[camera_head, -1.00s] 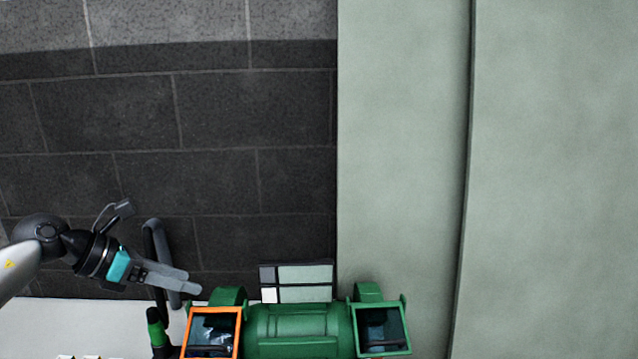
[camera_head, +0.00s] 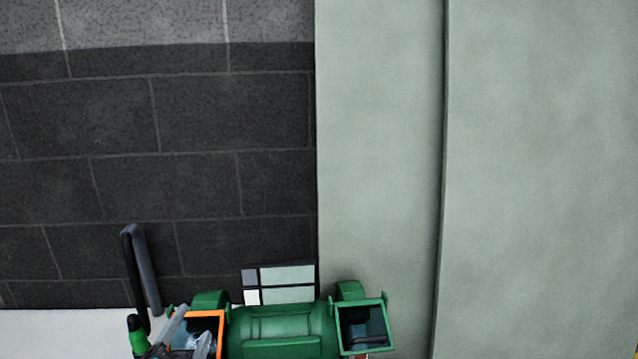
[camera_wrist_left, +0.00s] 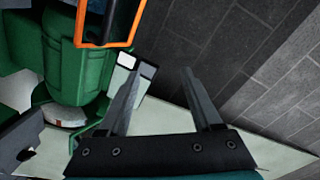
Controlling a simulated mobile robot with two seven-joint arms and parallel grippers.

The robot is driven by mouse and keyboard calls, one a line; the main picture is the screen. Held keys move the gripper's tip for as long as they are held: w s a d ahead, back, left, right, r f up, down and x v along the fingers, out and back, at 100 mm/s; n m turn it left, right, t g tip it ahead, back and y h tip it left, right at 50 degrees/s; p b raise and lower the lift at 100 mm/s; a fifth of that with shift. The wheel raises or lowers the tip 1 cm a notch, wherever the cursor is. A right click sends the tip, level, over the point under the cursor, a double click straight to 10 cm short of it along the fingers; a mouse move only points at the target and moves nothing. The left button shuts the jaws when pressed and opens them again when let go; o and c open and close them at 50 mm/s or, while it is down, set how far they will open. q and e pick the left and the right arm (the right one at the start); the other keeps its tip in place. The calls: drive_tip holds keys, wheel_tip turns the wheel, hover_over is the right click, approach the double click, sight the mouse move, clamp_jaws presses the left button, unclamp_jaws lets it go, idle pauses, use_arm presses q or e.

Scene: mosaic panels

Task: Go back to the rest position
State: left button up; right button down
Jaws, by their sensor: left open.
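My left gripper (camera_head: 190,324) shows only in part at the bottom left of the head view. Its grey fingers are in front of or over the orange-rimmed bin (camera_head: 222,334); I cannot tell whether they touch it. In the left wrist view the fingers of my left gripper (camera_wrist_left: 162,74) are spread apart with nothing between them. The orange rim (camera_wrist_left: 131,25) is at the top of that view, left of the fingers. My right gripper is not in view.
A green drum-shaped body (camera_head: 280,328) joins the orange-rimmed bin to a green-rimmed bin (camera_head: 388,325). Behind it is a small pale tiled panel (camera_head: 288,275). A dark curved handle (camera_head: 142,265) stands at left. Dark tiles (camera_head: 110,115) and pale green panels (camera_head: 380,150) are clear.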

use_arm(q)
drive_tip(key=s+d+f+n+g+h, duration=0.1)
drive_tip(key=s+d+f+n+g, duration=0.15)
drive_tip(key=s+f+g, duration=0.4)
drive_tip(key=s+d+f+n+g, duration=0.15)
drive_tip(key=s+f+n, duration=0.25)
drive_tip(key=s, duration=0.6)
drive_tip(key=s+d+f+n+g+h, duration=0.1)
drive_tip(key=s+f+n+g, duration=0.3)
drive_tip(key=s, duration=0.5)
wheel_tip(320, 180, down, 33)
drive_tip(key=m+g+b, duration=0.2)
drive_tip(key=b, duration=0.9)
drive_tip(key=s+a+f+b, duration=0.1)
drive_tip(key=s+f+b, duration=0.2)
drive_tip(key=s+f, duration=0.2)
drive_tip(key=s+a+f+b, duration=0.1)
drive_tip(key=s+f+b, duration=0.3)
drive_tip(key=f, duration=0.8)
drive_tip(key=s+a+f+g+y+b, duration=0.1)
drive_tip(key=s+f+b, duration=0.3)
drive_tip(key=f, duration=0.5)
drive_tip(key=shift+s+a, duration=0.6)
drive_tip(key=shift+s, duration=0.5)
